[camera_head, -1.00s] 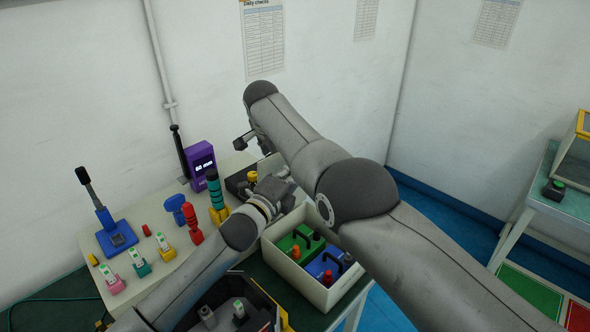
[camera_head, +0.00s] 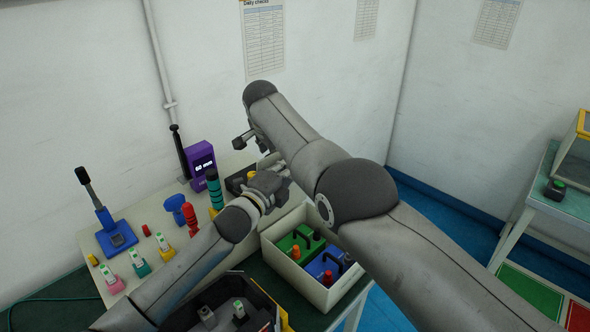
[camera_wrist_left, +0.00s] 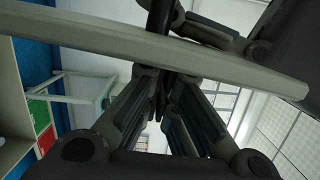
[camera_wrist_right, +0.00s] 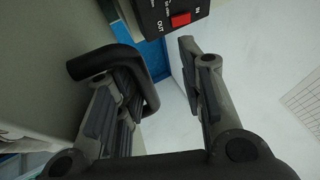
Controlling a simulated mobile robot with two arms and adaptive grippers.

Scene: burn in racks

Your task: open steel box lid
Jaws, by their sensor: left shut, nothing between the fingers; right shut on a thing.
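A flat grey slab, which looks like the lid (camera_wrist_left: 225,66), crosses the left wrist view edge-on, with a dark rod above it. My left gripper (camera_wrist_left: 162,90) is shut and empty by this slab; whether it touches is unclear. In the right wrist view a black bent handle (camera_wrist_right: 128,56) stands by a grey-green surface (camera_wrist_right: 40,65). My right gripper (camera_wrist_right: 160,85) has the handle at its left finger; the grip itself is hard to see. In the head view my arms hide most of the steel box.
A cream bin (camera_head: 328,298) holds green and blue cases. A black unit with a red switch (camera_wrist_right: 180,19) is close ahead of the right gripper. A purple display (camera_head: 201,162), a blue lever stand (camera_head: 117,236) and several coloured tools stand on the left bench.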

